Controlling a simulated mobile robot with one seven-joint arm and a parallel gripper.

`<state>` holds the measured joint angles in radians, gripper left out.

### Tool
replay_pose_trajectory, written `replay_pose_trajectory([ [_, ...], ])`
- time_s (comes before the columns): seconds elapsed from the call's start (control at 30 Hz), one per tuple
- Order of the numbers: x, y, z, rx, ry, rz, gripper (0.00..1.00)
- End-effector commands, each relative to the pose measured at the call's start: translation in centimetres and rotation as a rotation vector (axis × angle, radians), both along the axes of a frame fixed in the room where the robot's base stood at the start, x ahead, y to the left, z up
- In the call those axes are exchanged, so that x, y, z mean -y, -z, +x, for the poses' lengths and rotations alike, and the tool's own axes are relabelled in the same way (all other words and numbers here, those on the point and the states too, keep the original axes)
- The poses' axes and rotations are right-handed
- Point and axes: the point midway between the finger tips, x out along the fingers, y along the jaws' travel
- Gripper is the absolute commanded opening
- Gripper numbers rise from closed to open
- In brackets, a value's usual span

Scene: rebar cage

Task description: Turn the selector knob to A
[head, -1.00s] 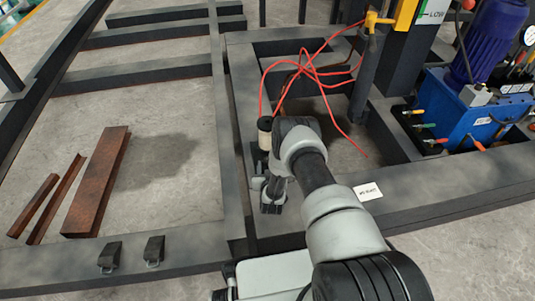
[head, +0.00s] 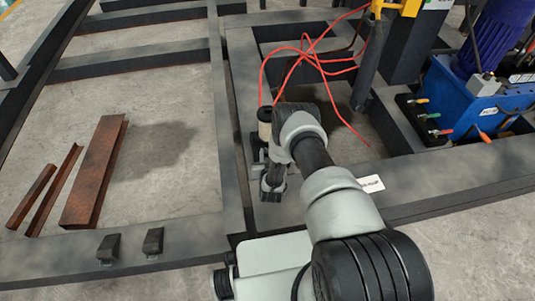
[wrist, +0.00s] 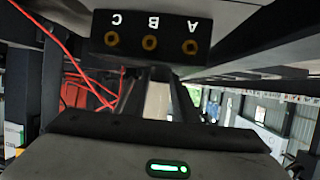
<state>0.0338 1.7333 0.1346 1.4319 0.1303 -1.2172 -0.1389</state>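A dark block with upside-down letters A, B and C (wrist: 150,22) shows at the top of the wrist view. It has a brass-coloured ring under each letter; I cannot make out a selector knob or its setting. My gripper (head: 271,193) points down over the dark steel frame in the head view, beside a pale cylinder with a dark top (head: 265,122). Its fingers are too dark and small there to tell their opening. In the wrist view my grey hand housing with a green light fills the bottom, and the fingers are not clear.
Red hoses (head: 310,62) loop over the frame behind my arm and also show in the wrist view (wrist: 75,60). A blue pump unit (head: 470,100) with coloured levers stands right. A white card (head: 371,184) lies on the frame. Rusty steel pieces (head: 95,170) lie left on open floor.

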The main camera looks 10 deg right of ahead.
Motion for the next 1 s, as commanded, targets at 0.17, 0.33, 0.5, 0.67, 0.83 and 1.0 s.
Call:
replay_pose_trajectory([
  [0.17,0.1,0.0,0.0,0.000,-0.007,0.000,0.03],
  [0.33,0.2,0.0,0.0,0.000,-0.049,-0.001,0.03],
  [0.5,0.4,0.0,0.0,0.001,-0.147,-0.003,0.03],
  [0.67,0.8,0.0,0.1,0.001,-0.279,-0.003,0.03],
  [0.83,1.1,0.0,0.2,0.000,-0.440,-0.005,0.03],
  [1.0,1.4,0.0,0.3,0.001,-0.602,-0.006,0.03],
])
